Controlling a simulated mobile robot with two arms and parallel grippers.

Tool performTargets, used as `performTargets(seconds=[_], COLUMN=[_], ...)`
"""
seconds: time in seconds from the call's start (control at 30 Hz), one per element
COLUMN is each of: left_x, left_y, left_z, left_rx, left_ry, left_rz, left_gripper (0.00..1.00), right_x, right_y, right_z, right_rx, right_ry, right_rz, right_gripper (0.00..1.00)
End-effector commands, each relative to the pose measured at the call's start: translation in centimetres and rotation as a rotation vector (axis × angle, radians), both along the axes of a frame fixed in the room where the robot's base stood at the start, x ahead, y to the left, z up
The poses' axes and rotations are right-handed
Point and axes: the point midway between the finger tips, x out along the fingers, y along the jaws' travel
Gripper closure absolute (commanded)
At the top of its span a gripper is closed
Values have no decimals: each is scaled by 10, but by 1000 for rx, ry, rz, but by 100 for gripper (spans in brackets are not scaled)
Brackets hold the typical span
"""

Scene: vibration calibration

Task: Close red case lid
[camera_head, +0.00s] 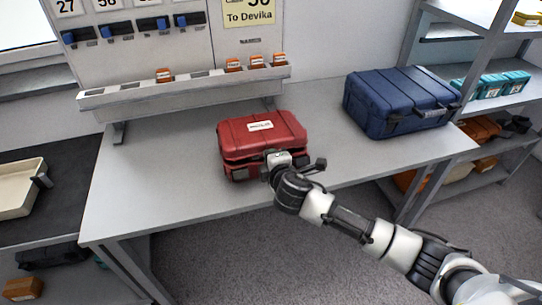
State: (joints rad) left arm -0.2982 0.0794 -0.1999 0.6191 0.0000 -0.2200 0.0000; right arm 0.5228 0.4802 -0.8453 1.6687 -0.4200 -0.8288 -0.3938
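The red case (238,170) sits on the grey table, near the middle of its front edge. Its red lid (240,132), with a white label on top, lies down over the base. A dark line runs between lid and base; I cannot tell whether the lid is fully seated. My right gripper (293,161) is at the case's front right corner, close to or touching it, and hides part of the front. Its fingers are too small and too covered to tell whether they are open. My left gripper is out of view.
A blue case (400,100) stands on the right of the table (150,180). A panel with a ledge (130,92) holding small orange items stands behind. The table's left part is clear. A cream tray (20,190) lies far left; shelves (470,52) stand at right.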

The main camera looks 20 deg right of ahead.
Motion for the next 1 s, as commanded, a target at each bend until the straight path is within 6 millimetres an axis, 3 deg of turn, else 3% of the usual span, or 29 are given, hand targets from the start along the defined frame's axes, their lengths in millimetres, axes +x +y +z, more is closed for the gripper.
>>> performTargets(seconds=[0.4,0.6,0.87,1.0], left_x=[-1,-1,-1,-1], left_y=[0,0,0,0], left_z=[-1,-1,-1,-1], left_rx=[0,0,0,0], left_ry=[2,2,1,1], left_rz=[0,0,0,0], left_gripper=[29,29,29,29], right_x=[0,0,-1,-11], right_y=[-1,-1,-1,-1], right_z=[-3,-2,-2,1], right_rx=[-1,-2,-2,0], right_ry=[5,4,2,2], right_rz=[-4,-3,-2,-1], right_gripper=[100,69,69,69])
